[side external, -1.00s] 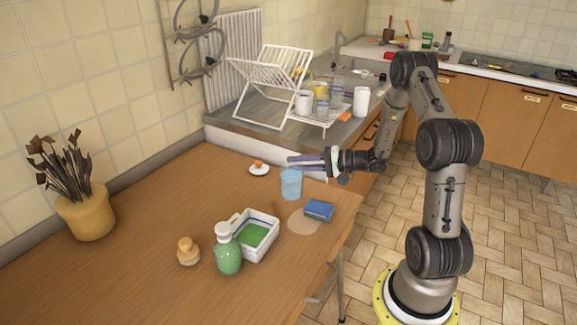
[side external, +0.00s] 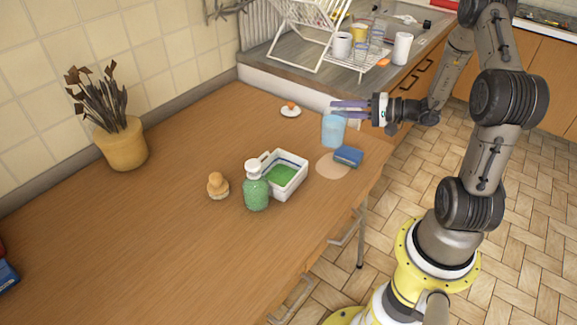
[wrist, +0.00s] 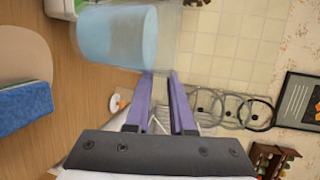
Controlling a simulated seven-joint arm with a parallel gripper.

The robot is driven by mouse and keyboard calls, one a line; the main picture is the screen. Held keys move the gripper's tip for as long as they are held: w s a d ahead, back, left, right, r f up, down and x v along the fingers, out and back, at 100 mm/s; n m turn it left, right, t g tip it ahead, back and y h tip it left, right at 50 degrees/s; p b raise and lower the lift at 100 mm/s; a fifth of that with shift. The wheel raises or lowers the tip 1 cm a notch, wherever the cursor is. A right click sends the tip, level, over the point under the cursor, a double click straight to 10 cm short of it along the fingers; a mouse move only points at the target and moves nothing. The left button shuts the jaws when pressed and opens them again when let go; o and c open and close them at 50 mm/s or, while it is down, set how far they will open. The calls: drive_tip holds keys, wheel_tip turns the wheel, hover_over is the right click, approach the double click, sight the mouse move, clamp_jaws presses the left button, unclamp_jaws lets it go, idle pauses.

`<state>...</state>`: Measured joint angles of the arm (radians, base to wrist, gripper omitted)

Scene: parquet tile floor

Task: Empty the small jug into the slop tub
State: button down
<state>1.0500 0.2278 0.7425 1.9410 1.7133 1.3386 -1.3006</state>
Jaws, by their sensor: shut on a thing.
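The small jug (side external: 334,130) is clear, with light blue contents. In the wrist view the jug (wrist: 115,36) lies across the fingertips (wrist: 160,76). I cannot tell surely how high its base is above the table. The slop tub (side external: 290,189) is white and rectangular, with green inside. It stands on the table to the jug's lower left.
A green bottle (side external: 257,194) stands against the tub's near left side, with a wooden brush (side external: 217,186) beside it. A blue sponge (side external: 348,156) lies by a tan round patch (side external: 331,167). A small white dish (side external: 290,111) sits behind.

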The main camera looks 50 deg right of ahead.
drive_tip(key=shift+w+d+r, duration=0.1)
drive_tip(key=shift+d+r, duration=0.05)
drive_tip(key=w+d+n+g+y, duration=0.1)
drive_tip(key=w+d+n+y, duration=0.2)
drive_tip(key=w, duration=0.7)
drive_tip(key=w+a+f+n+g, duration=0.1)
drive_tip(key=w+a+f+n, duration=0.4)
drive_tip(key=a+f, duration=0.1)
drive_tip(key=shift+w+a+f+n+g+y, duration=0.3)
drive_tip(key=shift+w+a+f+n, duration=0.05)
drive_tip(key=shift+a+f+n, duration=0.1)
idle(0.6)
drive_tip(key=shift+s+a+r+n, duration=0.45)
drive_tip(key=shift+a+r+n, duration=0.2)
drive_tip(key=shift+a, duration=0.1)
drive_tip(key=shift+s+a+r+n+h, duration=0.25)
drive_tip(key=shift+a+r+n+h, duration=0.05)
drive_tip(key=shift+a+h, duration=0.1)
